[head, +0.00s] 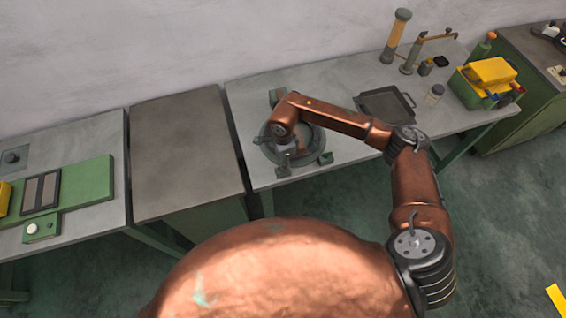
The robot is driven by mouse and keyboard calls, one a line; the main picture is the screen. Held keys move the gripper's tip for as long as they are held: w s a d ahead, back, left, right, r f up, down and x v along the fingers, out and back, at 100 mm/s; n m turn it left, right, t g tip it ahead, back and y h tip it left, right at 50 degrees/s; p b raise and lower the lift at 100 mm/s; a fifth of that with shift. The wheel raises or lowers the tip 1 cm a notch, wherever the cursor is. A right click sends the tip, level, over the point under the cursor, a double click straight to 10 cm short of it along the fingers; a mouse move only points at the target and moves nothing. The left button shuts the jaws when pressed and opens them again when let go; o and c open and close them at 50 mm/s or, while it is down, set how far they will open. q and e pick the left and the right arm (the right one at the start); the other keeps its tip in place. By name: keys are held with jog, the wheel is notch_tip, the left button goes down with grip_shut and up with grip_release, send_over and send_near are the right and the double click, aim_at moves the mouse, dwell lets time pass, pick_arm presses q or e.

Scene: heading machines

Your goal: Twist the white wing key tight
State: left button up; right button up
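A dark green round fixture (312,137) with several lugs sits on the middle grey bench. My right arm reaches in from the right and bends down over it. My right gripper (288,157) points down at the middle of the fixture, small and partly covered by its own wrist. I cannot tell whether its fingers are apart or closed on anything. I cannot make out the white wing key; the gripper and wrist cover the fixture's centre. My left gripper is not in view.
A green crate with a yellow box (490,72) stands at the right. An upright cylinder (396,36) stands at the back. The bare bench (185,150) at left is clear.

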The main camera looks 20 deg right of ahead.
jog(key=shift+f, duration=0.15)
jog(key=shift+c, duration=0.2)
grip_shut()
